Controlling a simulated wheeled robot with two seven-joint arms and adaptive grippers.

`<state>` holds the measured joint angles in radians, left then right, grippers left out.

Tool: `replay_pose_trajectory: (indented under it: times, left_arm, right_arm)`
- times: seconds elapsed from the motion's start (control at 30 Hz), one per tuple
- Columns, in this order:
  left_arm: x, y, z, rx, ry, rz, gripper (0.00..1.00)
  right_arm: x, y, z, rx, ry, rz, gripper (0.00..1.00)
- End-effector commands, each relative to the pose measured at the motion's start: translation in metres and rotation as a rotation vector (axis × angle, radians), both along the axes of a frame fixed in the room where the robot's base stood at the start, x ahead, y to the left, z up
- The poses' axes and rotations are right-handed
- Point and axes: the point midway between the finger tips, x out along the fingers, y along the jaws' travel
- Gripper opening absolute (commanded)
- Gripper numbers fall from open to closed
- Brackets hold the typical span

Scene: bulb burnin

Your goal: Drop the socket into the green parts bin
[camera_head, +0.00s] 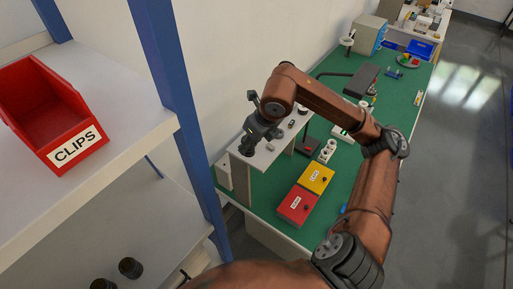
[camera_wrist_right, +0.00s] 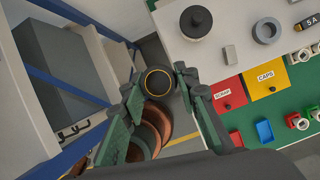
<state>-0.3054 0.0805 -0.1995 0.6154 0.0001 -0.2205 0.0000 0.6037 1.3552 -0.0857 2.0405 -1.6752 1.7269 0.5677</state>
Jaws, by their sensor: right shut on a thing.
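My right gripper (camera_head: 260,124) is over the left end of a pale raised shelf at the bench in the head view. In the right wrist view its fingertips (camera_wrist_right: 158,79) are closed on a dark round socket with a brass-coloured rim (camera_wrist_right: 157,95). No green parts bin can be made out in either view. A red bin labelled CLIPS (camera_head: 43,108) stands on the rack's upper shelf at the left. My left gripper is not in view.
Two dark cylinders (camera_head: 130,267) are on the rack's lower shelf. A blue rack post (camera_head: 178,90) stands between rack and bench. A red box (camera_head: 297,205) and a yellow CAPS box (camera_head: 316,178) sit on the green bench top. The pale shelf (camera_wrist_right: 232,38) carries several small parts.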

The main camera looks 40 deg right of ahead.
Motion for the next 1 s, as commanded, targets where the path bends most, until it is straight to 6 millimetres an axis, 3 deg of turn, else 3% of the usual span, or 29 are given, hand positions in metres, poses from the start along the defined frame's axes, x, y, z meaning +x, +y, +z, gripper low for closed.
replay_pose_trajectory:
  times: [0.2, 0.53, 0.73, 1.0]
  left_arm:
    - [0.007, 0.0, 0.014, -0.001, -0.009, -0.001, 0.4]
    - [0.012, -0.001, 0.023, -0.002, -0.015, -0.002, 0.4]
    - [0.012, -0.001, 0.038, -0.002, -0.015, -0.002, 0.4]
    - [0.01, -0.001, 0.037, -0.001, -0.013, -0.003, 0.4]
  right_arm:
    - [0.015, -0.029, -0.036, 0.004, 0.006, -0.002, 0.06]
    - [0.026, -0.049, -0.064, 0.002, 0.003, -0.003, 0.06]
    - [0.026, -0.047, -0.087, 0.002, 0.001, 0.0, 0.06]
    - [0.026, -0.047, -0.092, 0.0, 0.0, 0.001, 0.06]
